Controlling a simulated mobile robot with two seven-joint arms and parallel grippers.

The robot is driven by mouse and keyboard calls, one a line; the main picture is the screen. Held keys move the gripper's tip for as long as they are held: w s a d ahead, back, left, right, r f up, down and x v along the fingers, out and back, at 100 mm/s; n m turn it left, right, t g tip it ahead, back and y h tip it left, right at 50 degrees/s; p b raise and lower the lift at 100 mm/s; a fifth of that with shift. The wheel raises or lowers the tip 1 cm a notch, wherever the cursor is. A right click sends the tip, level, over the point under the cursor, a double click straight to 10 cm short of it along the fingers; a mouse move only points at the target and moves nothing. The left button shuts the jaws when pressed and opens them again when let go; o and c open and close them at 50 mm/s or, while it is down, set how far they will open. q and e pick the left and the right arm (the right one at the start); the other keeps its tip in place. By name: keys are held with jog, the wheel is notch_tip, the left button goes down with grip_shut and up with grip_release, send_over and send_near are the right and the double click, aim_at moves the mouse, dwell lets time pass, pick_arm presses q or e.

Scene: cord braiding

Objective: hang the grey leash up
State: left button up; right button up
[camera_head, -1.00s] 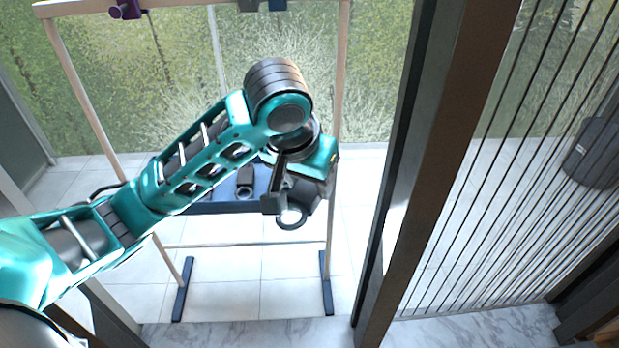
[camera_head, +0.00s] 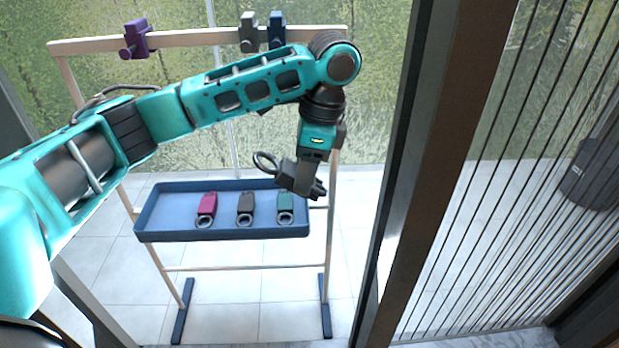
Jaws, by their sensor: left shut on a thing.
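My left gripper (camera_head: 309,190) hangs down over the right end of the blue tray, shut on a leash with a grey body (camera_head: 288,171). It looks like the grey leash; its dark ring (camera_head: 265,162) sticks out to the left, clear of the tray. The fingers hide part of the body. On the rack's top rail (camera_head: 190,38) are a purple holder (camera_head: 137,40), a grey holder (camera_head: 249,32) and a blue holder (camera_head: 277,30), each with a peg. The grey holder shows nothing hanging on it. My right gripper is out of view.
The blue tray (camera_head: 160,236) holds a magenta leash (camera_head: 208,204), a dark charcoal leash (camera_head: 246,202) and a teal leash (camera_head: 286,202). A dark door frame (camera_head: 420,180) stands right of the rack. My left arm crosses just below the top rail.

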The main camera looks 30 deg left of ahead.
pick_arm(q)
jog(key=m+y, duration=0.1)
jog(key=a+r+m+y, duration=0.1)
jog(key=m, duration=0.1)
jog(key=shift+w+r+p, duration=0.3)
jog(key=shift+w, duration=0.1)
jog(key=w+a+r+m+t+y+p, duration=0.3)
jog(key=a+r+m+t+p, duration=0.4)
jog(key=m+t, duration=0.6)
jog(key=w+a+m+b, duration=0.1)
jog(key=w+a+b, duration=0.2)
jog(key=w, duration=0.4)
jog(key=shift+w+a+r, duration=0.4)
jog(key=shift+a+r, duration=0.05)
jog(key=shift+a, duration=0.1)
